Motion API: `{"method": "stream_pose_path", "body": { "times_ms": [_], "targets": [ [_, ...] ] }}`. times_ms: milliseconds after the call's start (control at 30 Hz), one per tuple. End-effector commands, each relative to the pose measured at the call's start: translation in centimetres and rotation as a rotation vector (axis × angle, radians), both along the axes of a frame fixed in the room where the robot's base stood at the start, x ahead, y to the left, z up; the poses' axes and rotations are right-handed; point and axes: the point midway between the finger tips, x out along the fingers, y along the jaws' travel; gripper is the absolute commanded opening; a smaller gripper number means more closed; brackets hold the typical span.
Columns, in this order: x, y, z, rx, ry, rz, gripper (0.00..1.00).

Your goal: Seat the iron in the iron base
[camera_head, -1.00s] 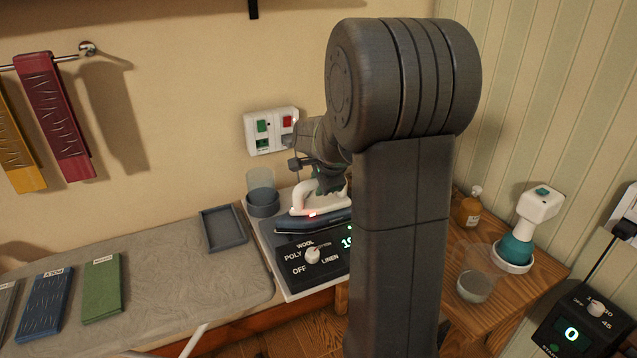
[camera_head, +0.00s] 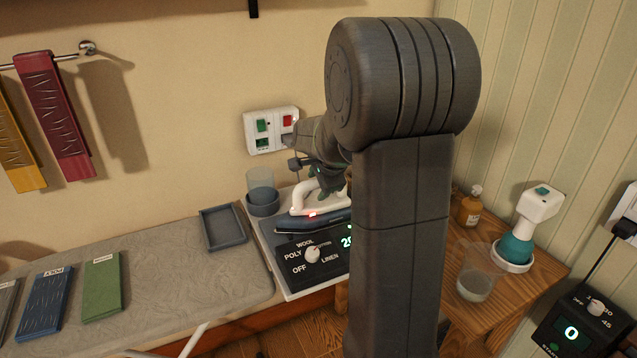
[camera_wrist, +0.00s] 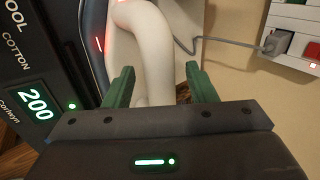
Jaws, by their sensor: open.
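The iron (camera_head: 318,214) has a white handle (camera_wrist: 150,40), a dark body and a lit red light. It rests flat on the iron base (camera_head: 290,284), above the dial panel marked WOOL, POLY, OFF and LINEN. In the wrist view the base's display (camera_wrist: 34,105) reads 200 in green. My gripper (camera_wrist: 160,84) is open at the handle, with a green finger on either side of it. In the head view my gripper (camera_head: 325,180) is just above the iron, and my arm hides the base's right part. Whether the iron is fully seated cannot be told.
A grey cup (camera_head: 262,205) and a shallow grey tray (camera_head: 222,240) lie left of the iron. A wall socket panel (camera_head: 270,130) is behind, with a cord. Folded cloths lie on the board at left.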

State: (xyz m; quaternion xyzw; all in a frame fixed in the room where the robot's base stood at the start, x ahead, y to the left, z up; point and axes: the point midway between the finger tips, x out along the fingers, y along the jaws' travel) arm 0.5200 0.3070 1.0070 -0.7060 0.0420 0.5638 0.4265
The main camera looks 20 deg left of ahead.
Motion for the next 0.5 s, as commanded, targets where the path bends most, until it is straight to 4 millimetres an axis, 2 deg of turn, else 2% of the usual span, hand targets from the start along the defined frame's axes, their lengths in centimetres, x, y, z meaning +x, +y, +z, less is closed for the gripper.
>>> {"method": "stream_pose_path", "body": {
  "times_ms": [100,233,500],
  "targets": [
    [-0.1,-0.1,0.1,-0.001,0.002,0.0,0.51],
    [-0.5,-0.6,1.1,0.001,-0.001,0.0,0.51],
    [-2.4,-2.8,5.8,0.003,-0.005,-0.001,0.51]
  ]
}}
